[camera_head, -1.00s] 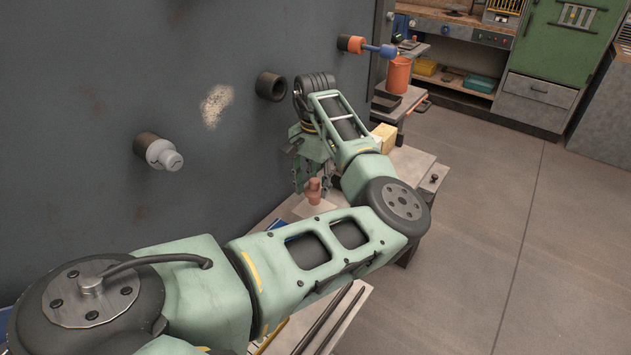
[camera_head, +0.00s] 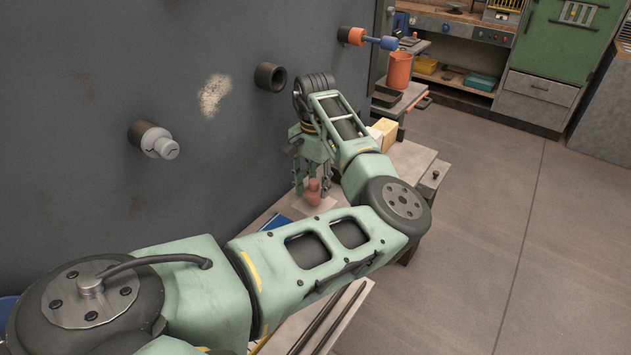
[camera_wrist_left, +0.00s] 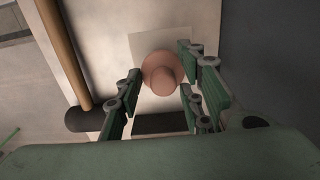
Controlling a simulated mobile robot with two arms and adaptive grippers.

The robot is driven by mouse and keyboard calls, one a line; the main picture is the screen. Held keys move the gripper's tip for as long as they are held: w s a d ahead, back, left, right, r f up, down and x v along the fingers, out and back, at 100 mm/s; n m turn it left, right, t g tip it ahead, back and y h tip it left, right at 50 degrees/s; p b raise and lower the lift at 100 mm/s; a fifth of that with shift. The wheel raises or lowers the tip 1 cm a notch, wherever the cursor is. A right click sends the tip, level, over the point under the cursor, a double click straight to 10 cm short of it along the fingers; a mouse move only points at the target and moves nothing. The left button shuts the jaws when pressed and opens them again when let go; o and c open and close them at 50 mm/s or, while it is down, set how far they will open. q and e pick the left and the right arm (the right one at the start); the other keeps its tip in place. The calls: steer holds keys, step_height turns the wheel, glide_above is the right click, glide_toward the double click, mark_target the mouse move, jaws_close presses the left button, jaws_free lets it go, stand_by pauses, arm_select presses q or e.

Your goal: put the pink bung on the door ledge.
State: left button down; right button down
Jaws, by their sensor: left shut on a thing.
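The pink bung (camera_head: 313,192) stands upright on a pale square pad (camera_head: 327,204) on the narrow surface beside the dark wall. My left gripper (camera_head: 311,181) reaches down to it from above, shut on it. In the left wrist view the bung (camera_wrist_left: 162,76) sits between the green fingers, with its narrower knob toward the camera and the pale pad (camera_wrist_left: 140,44) beneath. I cannot tell for sure which surface is the door ledge. My right gripper is not in view.
A grey bung (camera_head: 157,143), an empty dark socket (camera_head: 270,77) and an orange-and-blue plug (camera_head: 370,39) are on the dark wall (camera_head: 90,60). A yellowish block (camera_head: 384,130) lies beyond my wrist. An orange bucket (camera_head: 399,70) stands farther back. Open floor (camera_head: 510,220) lies right.

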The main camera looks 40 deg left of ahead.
arm_select(q)
steer(key=shift+f, duration=0.15)
steer(key=c, duration=1.1)
jaws_free()
step_height(320, 180, up, 12)
